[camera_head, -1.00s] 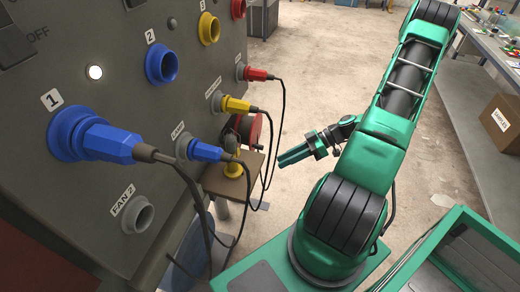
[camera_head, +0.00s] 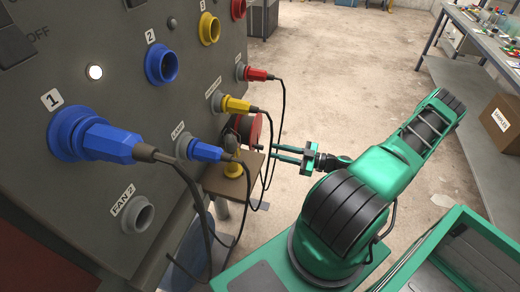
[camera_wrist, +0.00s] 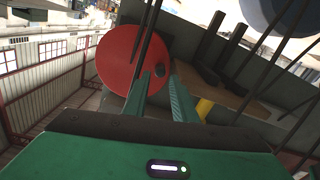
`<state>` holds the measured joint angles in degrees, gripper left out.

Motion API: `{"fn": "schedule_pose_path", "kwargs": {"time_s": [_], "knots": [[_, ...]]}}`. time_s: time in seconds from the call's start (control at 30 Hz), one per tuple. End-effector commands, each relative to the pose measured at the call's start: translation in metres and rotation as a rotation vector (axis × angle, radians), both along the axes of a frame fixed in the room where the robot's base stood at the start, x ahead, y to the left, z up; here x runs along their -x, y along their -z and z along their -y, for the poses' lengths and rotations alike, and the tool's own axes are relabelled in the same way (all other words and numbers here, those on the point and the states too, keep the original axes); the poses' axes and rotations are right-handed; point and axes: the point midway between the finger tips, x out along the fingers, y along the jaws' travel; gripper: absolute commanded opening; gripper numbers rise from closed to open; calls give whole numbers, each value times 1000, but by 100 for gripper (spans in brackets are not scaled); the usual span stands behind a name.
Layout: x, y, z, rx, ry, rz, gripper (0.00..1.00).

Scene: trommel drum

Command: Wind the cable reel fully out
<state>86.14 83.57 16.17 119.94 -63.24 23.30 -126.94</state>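The red cable reel (camera_head: 251,128) stands on a small brown table beside the grey panel, partly hidden behind plugs and cables. In the wrist view its round red face (camera_wrist: 120,62) fills the upper left, with a small dark knob (camera_wrist: 160,68) near its right edge. My gripper (camera_head: 276,152) points left toward the reel, fingers apart and nothing between them in the head view. In the wrist view my gripper's fingertips (camera_wrist: 161,80) appear just below the knob, one to each side. I cannot tell whether they touch it.
The grey panel (camera_head: 110,30) fills the left, with blue, yellow and red plugs. Hanging black cables (camera_head: 283,115) run close to my fingers. The brown table (camera_head: 226,189) sits under the reel. A workbench (camera_head: 465,40) stands at the right. Open floor lies between.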

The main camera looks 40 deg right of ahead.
Motion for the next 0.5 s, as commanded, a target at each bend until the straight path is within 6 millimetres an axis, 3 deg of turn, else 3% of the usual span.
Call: {"fn": "schedule_pose_path", "kwargs": {"time_s": [0.2,0.5], "knots": [[-31,0,-25,-2,-2,-1,25],[-53,0,-41,0,-1,-2,25]]}}
